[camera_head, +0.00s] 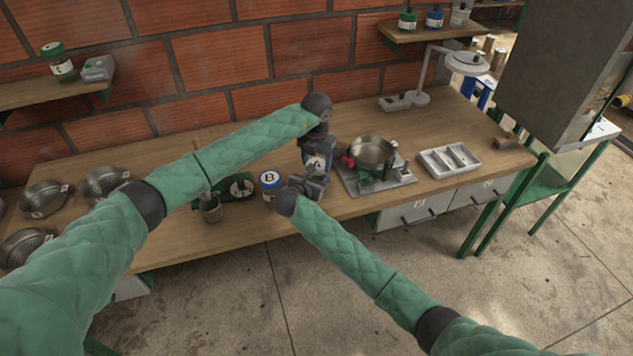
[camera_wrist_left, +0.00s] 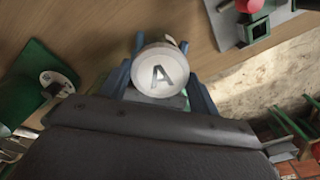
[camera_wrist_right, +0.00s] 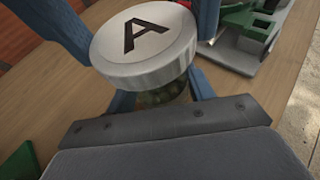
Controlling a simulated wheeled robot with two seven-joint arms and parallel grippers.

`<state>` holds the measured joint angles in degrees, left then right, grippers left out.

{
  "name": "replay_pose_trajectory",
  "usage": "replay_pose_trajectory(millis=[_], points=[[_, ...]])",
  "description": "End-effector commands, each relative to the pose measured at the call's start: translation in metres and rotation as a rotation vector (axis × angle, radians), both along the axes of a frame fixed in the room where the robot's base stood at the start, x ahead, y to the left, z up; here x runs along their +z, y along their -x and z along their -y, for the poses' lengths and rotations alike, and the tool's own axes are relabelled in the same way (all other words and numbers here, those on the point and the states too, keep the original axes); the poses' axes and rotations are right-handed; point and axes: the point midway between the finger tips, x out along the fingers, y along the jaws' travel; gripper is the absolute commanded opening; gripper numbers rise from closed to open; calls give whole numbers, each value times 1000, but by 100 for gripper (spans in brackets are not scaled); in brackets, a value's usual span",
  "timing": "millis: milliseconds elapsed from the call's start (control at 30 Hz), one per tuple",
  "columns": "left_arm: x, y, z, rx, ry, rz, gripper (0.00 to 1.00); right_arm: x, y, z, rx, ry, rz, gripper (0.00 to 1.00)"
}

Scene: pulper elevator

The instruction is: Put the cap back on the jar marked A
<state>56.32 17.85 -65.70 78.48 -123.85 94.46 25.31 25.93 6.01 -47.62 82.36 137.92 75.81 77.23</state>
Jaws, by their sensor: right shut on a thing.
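The jar marked A (camera_wrist_right: 160,97) shows in the right wrist view as a clear body with dark contents beneath a silver-white cap (camera_wrist_right: 143,45) marked A. The cap rests over the jar's mouth; whether it is fully seated I cannot tell. In the head view the A (camera_head: 318,163) shows between my two grippers. My right gripper (camera_head: 310,184) is shut on the jar body, its fingers mostly hidden under the cap. My left gripper (camera_head: 318,148) is above, its blue fingers open on either side of the cap (camera_wrist_left: 160,74) in the left wrist view.
A jar marked B (camera_head: 269,180) stands just left. A steel pan on a green stand (camera_head: 372,152) and a white divided tray (camera_head: 450,160) are to the right. A metal cup (camera_head: 211,208) and several mesh baskets (camera_head: 43,198) are left. The bench's front edge is close.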

Motion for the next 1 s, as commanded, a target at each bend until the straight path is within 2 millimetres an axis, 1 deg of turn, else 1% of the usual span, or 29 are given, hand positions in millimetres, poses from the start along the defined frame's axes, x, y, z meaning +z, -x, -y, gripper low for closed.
replay_pose_trajectory(millis=[33,67,333,367,400,467,500,833,933,1000], points=[[0,0,0,0,0,0,40,-4,1,1,-1,1,-5,0],[0,0,0,0,0,0,34,-4,1,1,-1,1,-5,0],[0,0,0,-5,0,0,34,-4,1,1,-1,1,-5,0],[0,0,0,-5,0,0,63,-4,1,1,-1,1,-5,0],[0,0,0,-5,0,0,71,-4,1,1,-1,1,-5,0],[0,0,0,-5,0,0,82,-4,1,1,-1,1,-5,0],[0,0,0,-5,0,0,86,-4,1,1,-1,1,-5,0],[3,0,0,-5,0,0,86,-3,1,1,-1,1,-4,0],[11,0,0,-5,0,1,86,-3,1,1,-1,1,-4,0],[21,-1,0,-4,1,2,86,-3,1,1,-1,1,-4,0]])
